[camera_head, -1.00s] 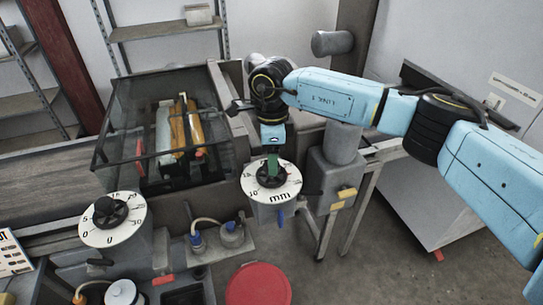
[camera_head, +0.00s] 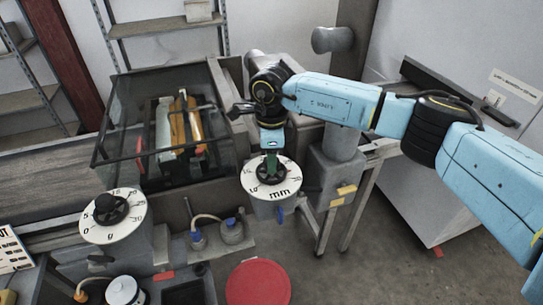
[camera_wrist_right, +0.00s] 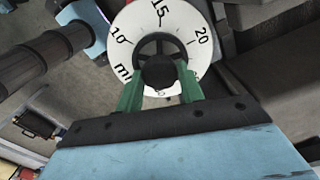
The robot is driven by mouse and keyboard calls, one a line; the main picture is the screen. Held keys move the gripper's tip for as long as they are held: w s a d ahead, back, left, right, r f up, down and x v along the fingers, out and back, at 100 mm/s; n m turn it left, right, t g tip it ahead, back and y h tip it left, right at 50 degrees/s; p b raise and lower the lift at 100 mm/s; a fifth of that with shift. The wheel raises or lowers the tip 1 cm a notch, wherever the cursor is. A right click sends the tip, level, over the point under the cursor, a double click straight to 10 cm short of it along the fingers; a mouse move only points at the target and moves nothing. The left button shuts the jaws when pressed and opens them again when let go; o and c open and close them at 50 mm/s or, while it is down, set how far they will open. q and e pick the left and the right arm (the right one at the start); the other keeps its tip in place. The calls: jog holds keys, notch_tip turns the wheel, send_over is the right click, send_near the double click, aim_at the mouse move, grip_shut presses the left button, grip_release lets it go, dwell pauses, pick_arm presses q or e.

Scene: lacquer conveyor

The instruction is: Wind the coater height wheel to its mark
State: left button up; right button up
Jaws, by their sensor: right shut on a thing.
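The coater height wheel is a black handwheel (camera_head: 271,172) on a white dial marked mm (camera_head: 270,189). It also shows in the right wrist view (camera_wrist_right: 159,72), with the dial numbers 10, 15 and 20 around it. My right gripper (camera_head: 270,160) comes down from above, its green fingers shut on the wheel's hub. In the wrist view the two fingers (camera_wrist_right: 160,88) stand on either side of the black knob. The fingers and knob hide part of the dial. I cannot make out the mark or a pointer. My left gripper is not in view.
A second dial marked g (camera_head: 112,222) with a black knob stands at the left. A glass-covered coater box (camera_head: 165,130) is behind. Grey posts and a bench stand at the right.

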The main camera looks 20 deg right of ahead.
jog(key=shift+f+m+b, duration=0.1)
jog(key=shift+m+b, duration=0.35)
jog(key=shift+m, duration=0.45)
jog(key=shift+m+b, duration=0.35)
jog(key=shift+m, duration=0.95)
jog(key=o, duration=1)
notch_tip(320, 180, up, 14)
jog(key=shift+f+b, duration=0.15)
jog(key=shift+b, duration=0.85)
